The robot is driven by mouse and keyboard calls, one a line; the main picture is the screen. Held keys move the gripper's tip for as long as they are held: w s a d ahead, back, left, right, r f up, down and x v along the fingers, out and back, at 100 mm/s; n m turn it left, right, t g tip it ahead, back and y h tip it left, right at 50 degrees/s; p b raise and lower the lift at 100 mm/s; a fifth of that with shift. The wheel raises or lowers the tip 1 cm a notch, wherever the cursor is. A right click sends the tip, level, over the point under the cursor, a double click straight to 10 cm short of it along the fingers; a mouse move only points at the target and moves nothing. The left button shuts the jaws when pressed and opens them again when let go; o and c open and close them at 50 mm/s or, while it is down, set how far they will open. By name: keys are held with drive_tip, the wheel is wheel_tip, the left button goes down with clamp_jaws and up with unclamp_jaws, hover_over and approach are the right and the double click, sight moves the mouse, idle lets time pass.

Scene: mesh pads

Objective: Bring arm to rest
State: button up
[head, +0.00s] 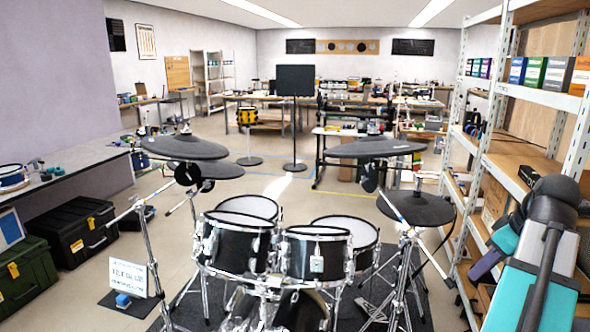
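My arm (540,250), with teal, grey and black links, is folded at the right edge in front of the shelving. I cannot make out my gripper or its fingers, so I cannot see whether they are open or hold anything. An electronic drum kit stands ahead. Its mesh-headed drums include a left rack drum (238,249), a right rack drum (316,254), and two behind them, one at the back left (248,206) and one at the back right (346,231).
Black cymbal pads (185,148) (367,149) stand on chrome stands. Metal shelving (480,150) lines the right, close to my arm. A bench (80,158) and cases (80,232) line the left. Open floor lies behind the kit.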

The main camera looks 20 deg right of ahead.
drive_tip(key=w+a+f+n+g+y+p, duration=0.1)
drive_tip(key=w+a+f, duration=0.4)
drive_tip(key=a+f, duration=0.25)
drive_tip(key=w+a+f+n+g+y, duration=0.2)
drive_tip(key=w+a+f, duration=0.3)
drive_tip(key=a+f, duration=0.25)
drive_tip(key=w+a+f+n+g+y+p, duration=0.1)
drive_tip(key=w+a+f, duration=0.45)
drive_tip(key=f, duration=0.35)
drive_tip(key=s+a+f+n+g+p, duration=0.1)
drive_tip(key=s+a+f+g, duration=0.3)
drive_tip(key=a+f, duration=0.7)
drive_tip(key=s+a+f+g, duration=0.2)
drive_tip(key=s+a+f, duration=0.3)
drive_tip(key=a+f, duration=0.7)
drive_tip(key=s+a+f+m+h, duration=0.1)
drive_tip(key=s+f+m+h, duration=0.1)
drive_tip(key=s+f, duration=0.4)
drive_tip(key=s+a+f+m+h+p, duration=0.1)
drive_tip(key=s+f+m+h, duration=0.1)
drive_tip(key=s+f+m, duration=0.2)
drive_tip(key=shift+a+x, duration=0.4)
drive_tip(key=shift+x, duration=1.95)
drive_tip(key=shift+s, duration=0.1)
